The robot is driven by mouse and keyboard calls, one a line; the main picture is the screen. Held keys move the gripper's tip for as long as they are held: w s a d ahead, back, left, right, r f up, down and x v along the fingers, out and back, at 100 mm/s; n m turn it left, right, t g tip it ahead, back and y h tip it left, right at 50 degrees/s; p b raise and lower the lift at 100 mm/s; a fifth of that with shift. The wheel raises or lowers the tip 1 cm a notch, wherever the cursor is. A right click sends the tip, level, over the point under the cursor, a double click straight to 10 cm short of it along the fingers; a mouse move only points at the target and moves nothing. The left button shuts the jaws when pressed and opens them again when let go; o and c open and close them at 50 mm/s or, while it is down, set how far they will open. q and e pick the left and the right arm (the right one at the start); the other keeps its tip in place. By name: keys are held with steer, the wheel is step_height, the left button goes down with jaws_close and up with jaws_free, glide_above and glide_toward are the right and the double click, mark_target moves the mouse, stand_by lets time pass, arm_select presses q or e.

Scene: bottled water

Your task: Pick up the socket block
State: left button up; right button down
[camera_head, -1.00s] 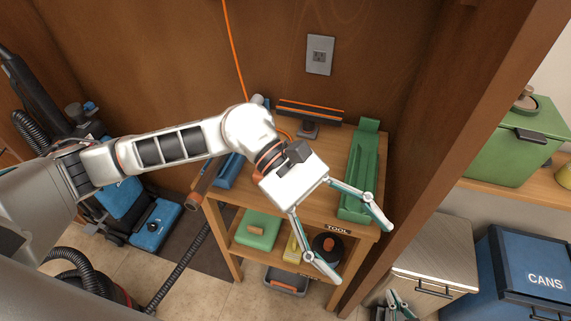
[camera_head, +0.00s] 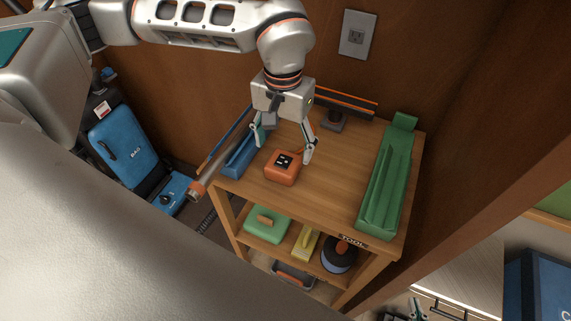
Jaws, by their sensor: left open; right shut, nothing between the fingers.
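The socket block (camera_head: 282,167) is a small orange block with a dark socket face on top. It sits on the wooden top of the tool stand, left of the middle. My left gripper (camera_head: 283,149) points down over the stand, open, with its two fingers spread just behind and above the block. One finger is near the block's left rear, the other near its right rear. I cannot tell whether either touches it. My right gripper (camera_head: 417,308) shows only partly at the bottom edge, shut and empty, away from the stand.
A long green tray (camera_head: 388,185) lies along the stand's right side. A blue tray (camera_head: 238,157) and a grey tube with an orange end (camera_head: 196,191) are at its left. A dark bar tool (camera_head: 345,103) is at the back. The stand's front middle is clear.

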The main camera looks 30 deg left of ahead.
mark_target(284, 161)
arm_select(q)
steer(key=f, duration=0.4)
steer(key=shift+s+d+f, duration=0.1)
steer(key=shift+s+f, duration=0.2)
steer(key=shift+s, duration=0.05)
steer(key=shift+f, duration=0.45)
steer(key=shift+w, duration=0.1)
steer(key=c, duration=1.7)
